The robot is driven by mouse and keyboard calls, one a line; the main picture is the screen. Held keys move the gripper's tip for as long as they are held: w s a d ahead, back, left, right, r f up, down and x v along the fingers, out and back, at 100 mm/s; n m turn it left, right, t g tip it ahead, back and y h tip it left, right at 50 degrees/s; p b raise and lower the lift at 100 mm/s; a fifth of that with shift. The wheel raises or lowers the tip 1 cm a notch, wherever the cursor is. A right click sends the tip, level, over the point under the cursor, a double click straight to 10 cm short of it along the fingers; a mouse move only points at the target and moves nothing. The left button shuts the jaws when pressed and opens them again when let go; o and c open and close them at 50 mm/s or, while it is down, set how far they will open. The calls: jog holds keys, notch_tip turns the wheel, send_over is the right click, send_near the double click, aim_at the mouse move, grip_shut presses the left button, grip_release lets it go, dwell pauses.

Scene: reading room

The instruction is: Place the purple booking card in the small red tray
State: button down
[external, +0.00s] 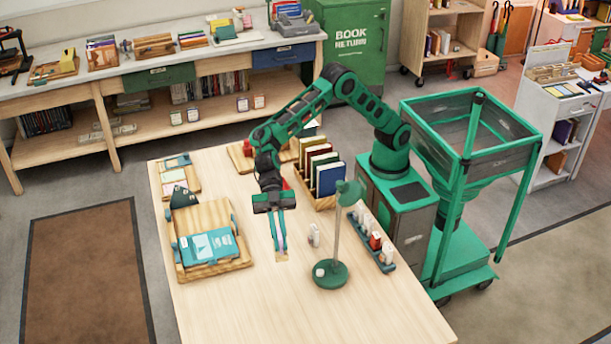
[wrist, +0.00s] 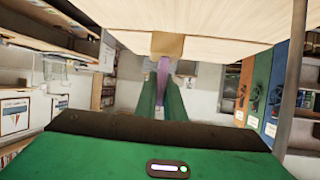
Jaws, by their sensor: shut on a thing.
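My gripper (external: 280,246) points down over the middle of the wooden table, its jaws shut on a thin purple card. In the wrist view the purple card (wrist: 163,72) shows edge-on between the two green fingers of my gripper (wrist: 162,92). A small tan patch (external: 281,258) lies on the table right at the fingertips; it also shows in the wrist view (wrist: 167,45). Whether the card touches it, I cannot tell. A small red thing (external: 285,184) shows partly behind my wrist; I cannot tell whether it is the red tray.
A wooden tray (external: 213,268) with a blue booklet lies left. A book rack (external: 317,198) stands behind, right of my arm. A green lamp (external: 330,274), a small white piece (external: 314,236) and a rack of bottles (external: 385,262) stand right. The table's front is clear.

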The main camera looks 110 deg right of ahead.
jog(key=d, duration=1.2)
jog(key=s+d+f+m+t, duration=0.1)
jog(key=s+d, duration=0.7)
jog(key=d, duration=0.4)
jog(key=s+d+m+t, duration=0.2)
jog(key=s+d, duration=0.6)
jog(key=d, duration=0.4)
jog(key=w+d+f, duration=0.5)
jog(key=d+f, duration=0.4)
jog(key=f, duration=0.2)
jog(key=shift+w+d+f+h, duration=0.2)
jog(key=shift+w+d+h, duration=0.1)
jog(key=shift+w+d, duration=0.1)
jog(key=shift+f, duration=0.6)
jog(key=c, duration=1.8)
grip_release()
jog(key=shift+c, duration=0.2)
